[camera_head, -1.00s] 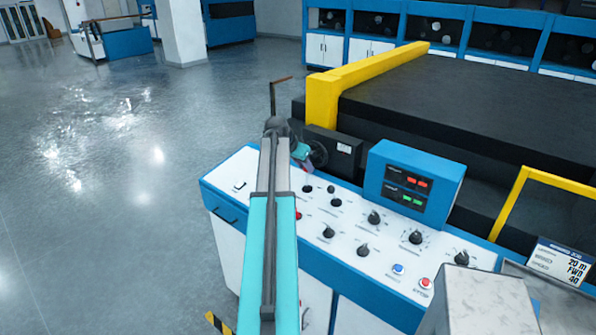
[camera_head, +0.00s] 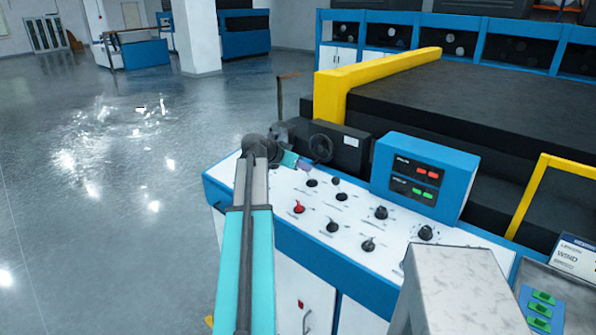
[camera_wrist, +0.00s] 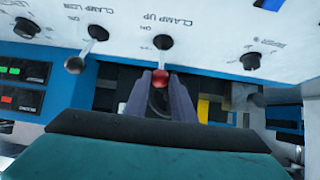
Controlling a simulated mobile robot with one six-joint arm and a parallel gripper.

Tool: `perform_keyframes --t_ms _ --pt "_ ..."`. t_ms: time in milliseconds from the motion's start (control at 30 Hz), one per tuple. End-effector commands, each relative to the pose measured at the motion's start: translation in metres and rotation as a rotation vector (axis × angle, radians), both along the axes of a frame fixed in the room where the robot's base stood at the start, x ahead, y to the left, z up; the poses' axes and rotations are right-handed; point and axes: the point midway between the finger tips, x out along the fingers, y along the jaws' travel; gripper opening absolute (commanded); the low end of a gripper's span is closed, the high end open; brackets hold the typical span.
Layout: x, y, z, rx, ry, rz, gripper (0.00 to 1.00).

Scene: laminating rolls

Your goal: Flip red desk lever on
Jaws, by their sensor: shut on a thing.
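In the wrist view my gripper (camera_wrist: 158,85) is shut on the red tip of a lever (camera_wrist: 158,75). The red tip sits between the two grey-purple fingers. The lever's black base (camera_wrist: 163,42) is on the white panel beside the label "CLAMP UP". In the head view my gripper (camera_head: 302,166) is small, at the back left of the white control desk (camera_head: 260,196), and the lever tip in it cannot be made out. A separate red knob (camera_head: 299,208) stands nearer on the desk.
Several black knobs (camera_head: 332,226) stand on the desk. A blue display box (camera_head: 425,180) and a black handwheel (camera_head: 320,148) are near the gripper. The floor (camera_head: 110,220) at left is open.

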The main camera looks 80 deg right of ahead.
Motion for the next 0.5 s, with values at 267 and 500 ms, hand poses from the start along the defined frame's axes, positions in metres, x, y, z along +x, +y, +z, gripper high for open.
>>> perform_keyframes --t_ms 267,500 --pt "-0.0024 0.0019 -0.0068 0.004 -0.011 -0.008 0.00" --pt "-0.0050 0.0025 -0.0081 0.007 -0.011 -0.013 0.00"
